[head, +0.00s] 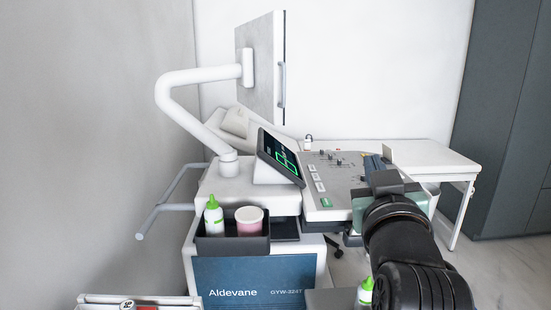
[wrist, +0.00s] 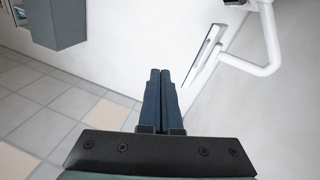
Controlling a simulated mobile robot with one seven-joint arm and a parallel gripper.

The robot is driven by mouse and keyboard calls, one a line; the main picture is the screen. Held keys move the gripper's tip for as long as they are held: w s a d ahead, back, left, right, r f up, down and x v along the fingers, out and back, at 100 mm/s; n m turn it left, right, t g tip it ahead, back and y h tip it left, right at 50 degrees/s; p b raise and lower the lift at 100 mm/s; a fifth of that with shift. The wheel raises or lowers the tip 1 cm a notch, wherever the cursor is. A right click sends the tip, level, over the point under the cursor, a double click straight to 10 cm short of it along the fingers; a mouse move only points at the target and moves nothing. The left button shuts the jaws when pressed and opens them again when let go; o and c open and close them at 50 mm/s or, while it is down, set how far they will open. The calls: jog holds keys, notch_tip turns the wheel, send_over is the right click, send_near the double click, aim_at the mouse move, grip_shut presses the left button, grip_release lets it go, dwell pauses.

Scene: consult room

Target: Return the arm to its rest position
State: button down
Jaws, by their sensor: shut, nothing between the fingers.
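My gripper (wrist: 160,98) shows in the wrist view with its two dark blue fingers side by side, shut and empty. The wrist view looks past the fingers to a white wall and a tiled floor. In the head view my black arm reaches up from the lower right, and my gripper (head: 374,163) is partly hidden behind my wrist. There it overlaps the right part of the ultrasound cart's control panel (head: 340,172); I cannot tell whether it touches the panel.
The Aldevane cart (head: 255,282) carries a tilted touch screen (head: 279,157), a monitor on a curved arm (head: 262,65), and a dark bin (head: 232,245) with a green-capped bottle (head: 213,217) and a pink-white tub (head: 249,220). A white table (head: 430,157) stands behind; a dark cabinet (head: 500,120) is at right.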

jog(key=s+a+r+t+y, duration=0.3)
jog(key=s+a+r+t, duration=0.5)
jog(key=s+a+r, duration=0.9)
notch_tip(320, 180, up, 18)
jog(key=s+d+p, duration=0.1)
jog(key=d+p, duration=0.1)
jog(key=p, duration=1.4)
jog(key=shift+s+f, duration=0.2)
jog(key=shift+s, duration=0.15)
